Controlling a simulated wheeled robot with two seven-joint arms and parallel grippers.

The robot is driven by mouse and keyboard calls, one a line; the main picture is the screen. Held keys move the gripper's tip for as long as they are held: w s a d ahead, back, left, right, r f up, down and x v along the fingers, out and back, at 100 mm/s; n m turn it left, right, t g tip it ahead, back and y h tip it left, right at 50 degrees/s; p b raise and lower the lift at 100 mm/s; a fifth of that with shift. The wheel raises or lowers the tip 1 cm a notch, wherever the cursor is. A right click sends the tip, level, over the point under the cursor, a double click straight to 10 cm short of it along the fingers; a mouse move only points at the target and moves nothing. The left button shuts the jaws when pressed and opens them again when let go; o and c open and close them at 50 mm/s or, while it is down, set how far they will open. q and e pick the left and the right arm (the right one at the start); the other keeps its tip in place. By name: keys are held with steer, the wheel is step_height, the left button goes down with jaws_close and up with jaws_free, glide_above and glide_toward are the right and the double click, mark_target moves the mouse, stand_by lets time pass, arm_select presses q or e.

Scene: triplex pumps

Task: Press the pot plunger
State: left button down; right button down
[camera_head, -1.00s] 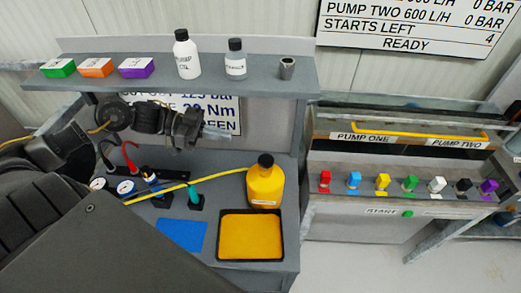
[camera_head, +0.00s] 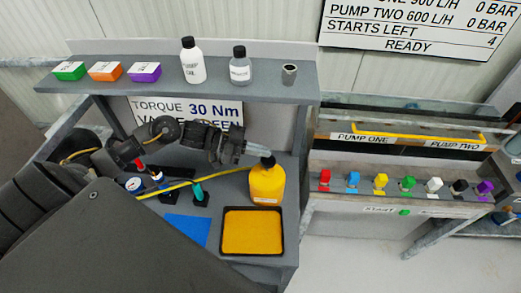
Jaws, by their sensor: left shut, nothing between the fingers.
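The yellow pot (camera_head: 267,186) stands upright on the grey bench, with a black plunger (camera_head: 268,162) on top and a small pale label on its front. My left gripper (camera_head: 259,150) comes in from the left above the bench. Its pale fingers are shut and empty. The fingertips are at the upper left of the plunger; I cannot tell whether they touch it. A thin yellow hose runs left from the pot. My right gripper is not in view.
An orange-filled black tray (camera_head: 252,255) lies in front of the pot, beside a blue mat (camera_head: 187,230). A green-handled tool (camera_head: 199,194) stands left of the pot. The shelf (camera_head: 215,90) with bottles and boxes is above my arm. Coloured knobs (camera_head: 381,182) line the right-hand panel.

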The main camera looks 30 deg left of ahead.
arm_select(q)
steer(key=shift+f, duration=0.85)
step_height(320, 180, down, 4)
steer(key=shift+s+a+r+b, duration=0.1)
steer(key=shift+r+b, duration=0.1)
steer(key=shift+b, duration=0.75)
steer(key=shift+r, duration=0.15)
